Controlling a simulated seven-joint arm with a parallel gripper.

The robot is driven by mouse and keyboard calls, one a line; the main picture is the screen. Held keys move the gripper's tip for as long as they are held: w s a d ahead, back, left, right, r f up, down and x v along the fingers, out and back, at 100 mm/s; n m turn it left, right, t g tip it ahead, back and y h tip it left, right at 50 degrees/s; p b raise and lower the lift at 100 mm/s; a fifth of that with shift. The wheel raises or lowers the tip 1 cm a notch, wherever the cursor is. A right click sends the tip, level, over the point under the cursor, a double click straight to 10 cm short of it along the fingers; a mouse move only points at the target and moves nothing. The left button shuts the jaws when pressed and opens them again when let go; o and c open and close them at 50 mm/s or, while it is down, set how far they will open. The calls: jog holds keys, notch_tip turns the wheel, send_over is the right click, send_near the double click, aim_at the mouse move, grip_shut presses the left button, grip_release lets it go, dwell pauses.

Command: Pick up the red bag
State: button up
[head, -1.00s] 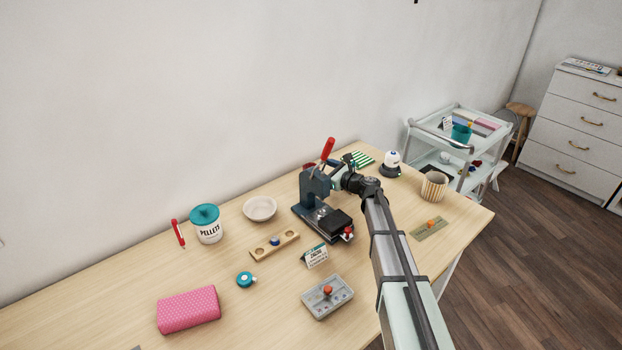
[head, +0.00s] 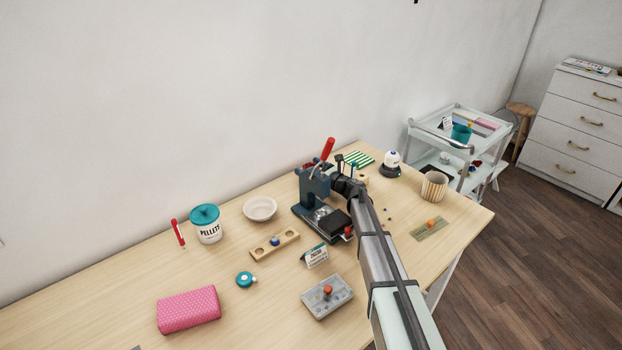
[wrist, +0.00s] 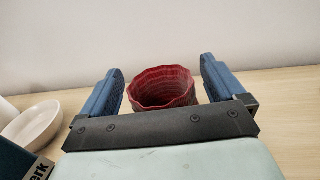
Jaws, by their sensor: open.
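The red bag (wrist: 163,86) shows in the wrist view as a round, open-topped, ridged red container standing on the wooden table near the wall. My gripper (wrist: 161,66) is open, with one blue finger to the left of the bag and one to the right. Gaps show between the bag and both fingers, and the palm bar hides its lower part. In the head view my gripper is mostly hidden beside and behind the dark blue press (head: 315,188), and the bag is almost wholly hidden there too.
The press with its red lever stands close to the left of my arm. A pale bowl (head: 260,208) also shows at left in the wrist view (wrist: 35,122). A green-striped cloth (head: 357,159), a white-topped jar (head: 391,164) and a ribbed cup (head: 433,187) lie to the right.

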jog(key=shift+w+a, duration=0.45)
jog(key=shift+a, duration=0.15)
jog(key=c, duration=1)
jog(key=shift+c, duration=0.2)
